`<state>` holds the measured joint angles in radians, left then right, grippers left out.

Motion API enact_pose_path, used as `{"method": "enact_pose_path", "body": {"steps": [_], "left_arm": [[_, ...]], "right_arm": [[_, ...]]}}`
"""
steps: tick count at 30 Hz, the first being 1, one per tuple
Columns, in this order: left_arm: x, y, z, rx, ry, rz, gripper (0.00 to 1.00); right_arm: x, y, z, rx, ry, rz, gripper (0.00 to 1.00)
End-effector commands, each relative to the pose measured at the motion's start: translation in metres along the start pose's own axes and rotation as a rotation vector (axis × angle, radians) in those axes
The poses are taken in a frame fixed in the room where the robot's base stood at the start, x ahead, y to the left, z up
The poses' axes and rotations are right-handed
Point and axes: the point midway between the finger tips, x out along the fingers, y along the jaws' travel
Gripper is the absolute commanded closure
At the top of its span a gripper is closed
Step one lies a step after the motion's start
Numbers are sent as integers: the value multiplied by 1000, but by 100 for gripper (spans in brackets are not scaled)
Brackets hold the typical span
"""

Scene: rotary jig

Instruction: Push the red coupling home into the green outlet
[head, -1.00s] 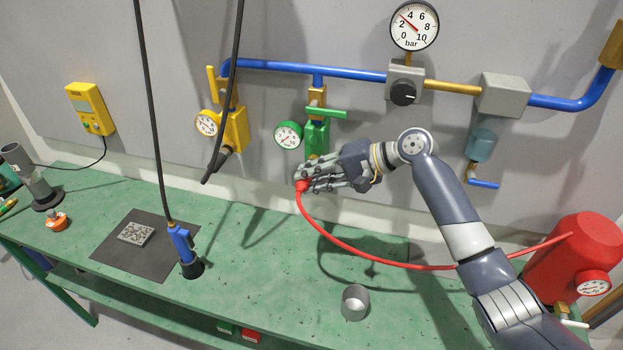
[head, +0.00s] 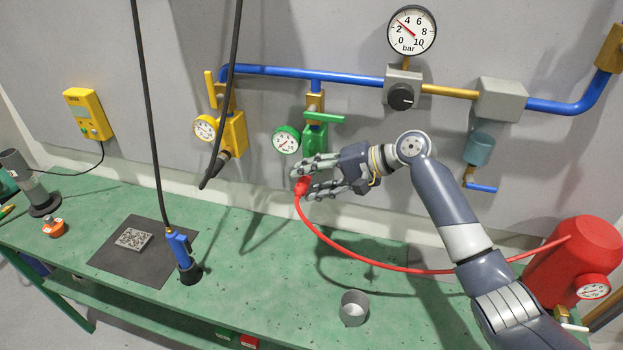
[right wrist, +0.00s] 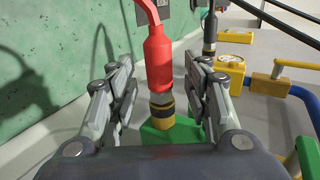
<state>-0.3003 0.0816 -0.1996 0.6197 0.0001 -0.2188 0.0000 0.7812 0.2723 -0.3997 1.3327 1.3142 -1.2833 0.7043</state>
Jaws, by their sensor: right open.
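The red coupling (right wrist: 158,58) is on the end of a red hose and stands in line with the green outlet (right wrist: 172,132) in the right wrist view. Its end meets the outlet's brass fitting with a black band (right wrist: 162,108); I cannot tell how deep it sits. In the head view the coupling (head: 301,187) shows by my fingertips, below the green outlet valve (head: 315,138). My right gripper (head: 306,176) is open, with its fingers (right wrist: 160,88) on either side of the coupling, apart from it. My left gripper is not in view.
A yellow outlet (head: 232,135) with a dark hose is left of the green one. The red hose (head: 375,262) runs to a red tank (head: 572,260). A grey cup (head: 354,308) and a blue tool (head: 182,252) stand on the green bench (head: 270,290).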

Motion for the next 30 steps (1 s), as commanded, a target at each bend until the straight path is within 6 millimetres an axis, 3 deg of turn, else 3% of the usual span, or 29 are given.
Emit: {"method": "enact_pose_path", "body": {"steps": [5, 18, 24, 30], "left_arm": [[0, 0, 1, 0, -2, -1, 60], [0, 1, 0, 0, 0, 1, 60], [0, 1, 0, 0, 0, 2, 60], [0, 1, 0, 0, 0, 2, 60]], "right_arm": [[-15, 1, -1, 0, 2, 0, 55], [-101, 0, -2, 1, 3, 0, 55], [-118, 0, -2, 1, 1, -1, 55], [-120, 0, -2, 1, 1, -1, 55]]}}
